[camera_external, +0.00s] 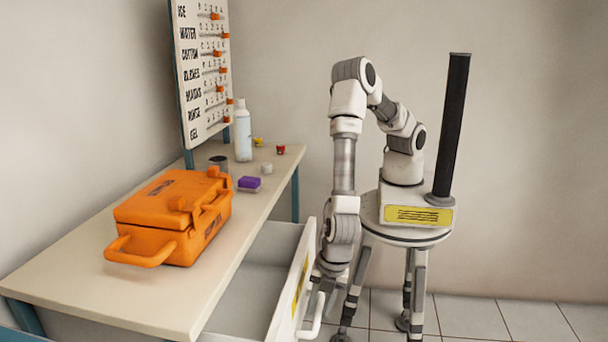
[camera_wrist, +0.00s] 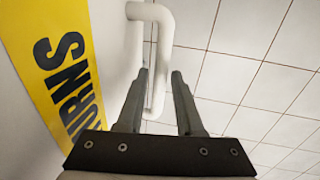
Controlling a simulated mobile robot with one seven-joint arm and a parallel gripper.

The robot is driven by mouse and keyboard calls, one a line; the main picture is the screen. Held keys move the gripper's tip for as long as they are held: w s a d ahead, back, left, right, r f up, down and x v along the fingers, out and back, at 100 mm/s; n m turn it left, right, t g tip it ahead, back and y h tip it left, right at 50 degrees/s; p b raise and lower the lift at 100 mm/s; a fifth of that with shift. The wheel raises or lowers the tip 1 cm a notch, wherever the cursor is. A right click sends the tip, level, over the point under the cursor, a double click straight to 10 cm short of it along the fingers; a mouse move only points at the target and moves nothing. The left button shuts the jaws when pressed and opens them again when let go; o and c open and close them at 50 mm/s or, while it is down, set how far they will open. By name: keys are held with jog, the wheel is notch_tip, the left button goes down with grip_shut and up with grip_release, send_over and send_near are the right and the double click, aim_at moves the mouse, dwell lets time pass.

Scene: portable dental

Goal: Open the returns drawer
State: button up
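The returns drawer (camera_external: 262,275) stands pulled out from under the table, with its empty-looking grey inside in view. Its white front carries a yellow label (camera_wrist: 62,75), on which the letters "URNS" can be read in the wrist view. A white bar handle (camera_wrist: 160,45) sticks out from the front; it also shows in the external view (camera_external: 314,322). My gripper (camera_wrist: 160,72) is at the handle, with one finger on each side of the bar. The fingers are apart, with small gaps seeming to show beside the bar. In the external view my gripper (camera_external: 326,288) is partly hidden.
A board with orange sliders (camera_external: 203,70) stands behind. Tiled floor (camera_external: 480,320) is clear at right.

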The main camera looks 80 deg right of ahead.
grip_shut()
dwell(1.1)
